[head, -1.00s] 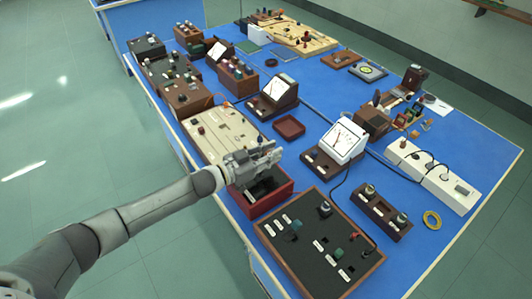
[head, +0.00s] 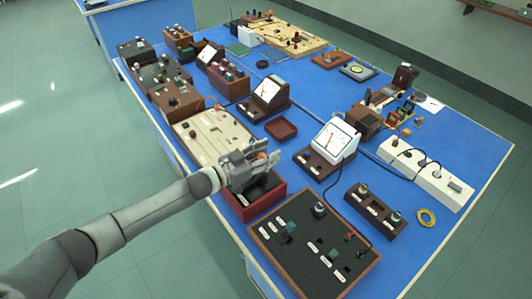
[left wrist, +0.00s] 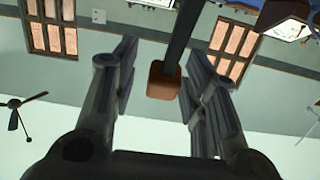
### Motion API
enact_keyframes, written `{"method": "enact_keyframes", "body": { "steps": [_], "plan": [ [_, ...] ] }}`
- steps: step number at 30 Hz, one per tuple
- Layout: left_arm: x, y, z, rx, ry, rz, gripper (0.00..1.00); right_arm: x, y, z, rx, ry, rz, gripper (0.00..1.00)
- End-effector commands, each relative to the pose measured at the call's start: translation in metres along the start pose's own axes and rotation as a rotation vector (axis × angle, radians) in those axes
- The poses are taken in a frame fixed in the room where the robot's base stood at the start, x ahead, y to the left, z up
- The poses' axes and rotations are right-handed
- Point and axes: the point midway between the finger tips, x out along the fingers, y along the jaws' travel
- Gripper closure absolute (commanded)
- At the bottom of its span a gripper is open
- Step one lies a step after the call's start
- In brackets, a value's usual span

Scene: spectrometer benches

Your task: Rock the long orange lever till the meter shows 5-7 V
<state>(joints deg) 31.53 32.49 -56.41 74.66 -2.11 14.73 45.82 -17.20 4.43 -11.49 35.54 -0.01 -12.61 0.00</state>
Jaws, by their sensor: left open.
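The lever shows in the left wrist view as a dark shaft with an orange-brown end (left wrist: 164,80), between the open fingers and apart from both. My left gripper (left wrist: 158,85) is open; in the head view it (head: 262,164) is above a red box (head: 274,199) with a dark top. A bit of orange (head: 261,156) shows between its fingers there; the rest of the lever is hidden. A white-faced meter (head: 334,138) stands right of the gripper; its needle is too small to read. My right gripper is not in view.
A black switch panel (head: 300,255) lies in front of the red box, and a beige board (head: 205,135) behind it. A small empty red-brown tray (head: 281,128) and other meters (head: 267,92) stand farther back. The blue tabletop (head: 320,90) has some clear patches.

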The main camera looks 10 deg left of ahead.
Motion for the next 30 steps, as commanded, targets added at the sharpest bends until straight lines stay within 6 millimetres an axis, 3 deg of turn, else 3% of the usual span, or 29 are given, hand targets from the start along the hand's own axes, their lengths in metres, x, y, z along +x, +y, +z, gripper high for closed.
{"method": "enact_keyframes", "body": {
  "steps": [8,21,30],
  "plan": [
    [-0.011,-0.001,0.003,-0.001,-0.005,-0.002,0.59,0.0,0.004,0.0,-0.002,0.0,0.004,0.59],
    [-0.094,0.0,0.002,0.0,-0.005,0.0,0.59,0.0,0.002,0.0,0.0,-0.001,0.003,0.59],
    [-0.118,0.0,0.001,0.0,-0.002,0.001,0.59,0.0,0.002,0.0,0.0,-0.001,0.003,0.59]
  ]
}}
